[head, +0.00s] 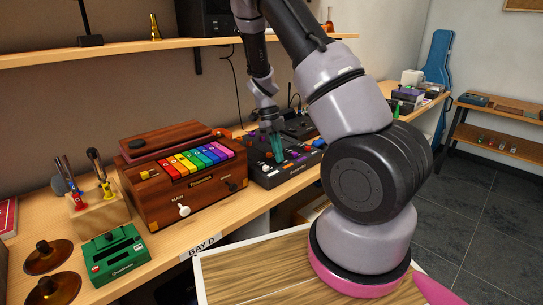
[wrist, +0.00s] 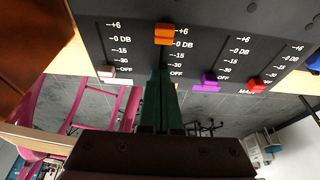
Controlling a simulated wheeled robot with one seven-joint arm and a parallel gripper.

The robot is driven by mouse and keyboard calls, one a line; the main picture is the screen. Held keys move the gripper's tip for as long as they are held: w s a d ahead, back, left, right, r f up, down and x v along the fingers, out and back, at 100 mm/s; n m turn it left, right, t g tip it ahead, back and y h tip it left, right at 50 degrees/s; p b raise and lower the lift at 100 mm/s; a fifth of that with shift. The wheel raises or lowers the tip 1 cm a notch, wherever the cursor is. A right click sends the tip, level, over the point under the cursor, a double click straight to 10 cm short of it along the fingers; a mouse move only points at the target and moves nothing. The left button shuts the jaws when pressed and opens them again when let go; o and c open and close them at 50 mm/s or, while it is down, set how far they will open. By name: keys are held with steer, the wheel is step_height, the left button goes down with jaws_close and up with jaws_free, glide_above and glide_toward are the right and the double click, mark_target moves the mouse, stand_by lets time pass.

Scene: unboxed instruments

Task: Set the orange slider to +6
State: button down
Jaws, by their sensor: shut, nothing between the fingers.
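The orange slider (wrist: 165,34) sits at the top of its track on the dark mixer panel (wrist: 130,12) in the wrist view, about level with the +6 mark. My gripper (wrist: 161,73) has green fingers, shut together with nothing between them. Its tips show just below the orange slider in the picture, over the lower part of the track, with a visible gap between tips and cap. In the head view my gripper (head: 277,148) is down over the mixer (head: 268,181); the orange slider cannot be made out clearly there.
A white slider (wrist: 105,71), a purple slider (wrist: 210,80) and a red slider (wrist: 256,86) sit low on neighbouring tracks. A wooden box with coloured keys (head: 200,158) stands left of the mixer. A green box (head: 116,255) is farther left. A shelf (head: 110,52) runs above.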

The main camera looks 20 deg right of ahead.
steer(key=v, duration=1)
steer(key=shift+s, duration=0.1)
steer(key=s+a+r+n+t+y, duration=0.1)
steer(key=s+r+n+t+y, duration=0.15)
steer(key=s+r+n, duration=0.4)
steer(key=s+a+r+n+t+y, duration=0.1)
steer(key=s+a+r+n+t, duration=0.15)
steer(key=r+n, duration=0.6)
steer(key=s+a+r+n+t, duration=0.1)
steer(key=s+r+n+t, duration=0.4)
steer(key=s+r+n, duration=0.5)
steer(key=shift+s+a+n+t, duration=0.4)
steer(key=shift+s+n, duration=0.9)
steer(key=shift+s, duration=0.75)
